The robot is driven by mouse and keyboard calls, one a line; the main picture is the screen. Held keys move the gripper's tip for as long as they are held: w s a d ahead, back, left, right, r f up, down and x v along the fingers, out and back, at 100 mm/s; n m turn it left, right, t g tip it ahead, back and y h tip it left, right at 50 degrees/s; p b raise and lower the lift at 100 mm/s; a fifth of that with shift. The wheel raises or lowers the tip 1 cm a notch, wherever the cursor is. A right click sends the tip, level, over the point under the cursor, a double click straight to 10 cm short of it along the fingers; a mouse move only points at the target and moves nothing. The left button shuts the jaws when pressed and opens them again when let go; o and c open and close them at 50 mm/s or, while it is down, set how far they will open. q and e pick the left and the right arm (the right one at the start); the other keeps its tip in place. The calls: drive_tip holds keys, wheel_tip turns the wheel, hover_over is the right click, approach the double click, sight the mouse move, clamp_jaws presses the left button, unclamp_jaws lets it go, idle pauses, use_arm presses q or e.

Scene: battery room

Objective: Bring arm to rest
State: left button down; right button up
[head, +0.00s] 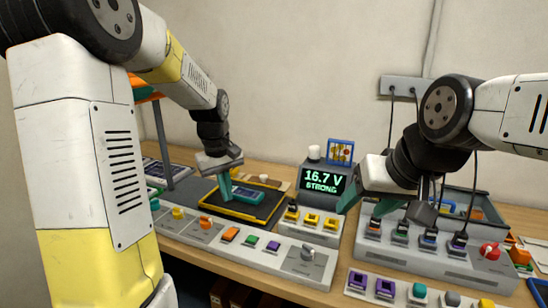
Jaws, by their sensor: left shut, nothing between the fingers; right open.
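My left arm comes in from the left, and its gripper (225,186) points down with teal fingers. It is shut with nothing between the fingers. Its tips are just at the left end of a teal and blue device (248,194) that lies on a black mat with a yellow edge (262,215); I cannot tell whether they touch. My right arm comes in from the right. Its gripper (364,203) is open and empty, with teal fingers apart, above the bench between the display and the right-hand charger row.
A display box (322,181) reading "16.7 V STRONG" stands at the back of the bench. A long grey switch panel (268,262) runs along the front. A grey charging unit (430,262) with a red knob (490,251) is at the right, a grey bin (475,204) behind it.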

use_arm(q)
drive_tip(key=s+d+r+m+t, duration=0.1)
drive_tip(key=s+r, duration=0.4)
drive_tip(key=s, duration=0.5)
drive_tip(key=s+r+m+t+h, duration=0.1)
drive_tip(key=s+r+m+t, duration=0.2)
drive_tip(key=s, duration=0.7)
wheel_tip(320, 180, up, 2)
drive_tip(key=m, duration=0.2)
drive_tip(key=shift+d+m+t, duration=0.4)
drive_tip(key=shift+r, duration=0.1)
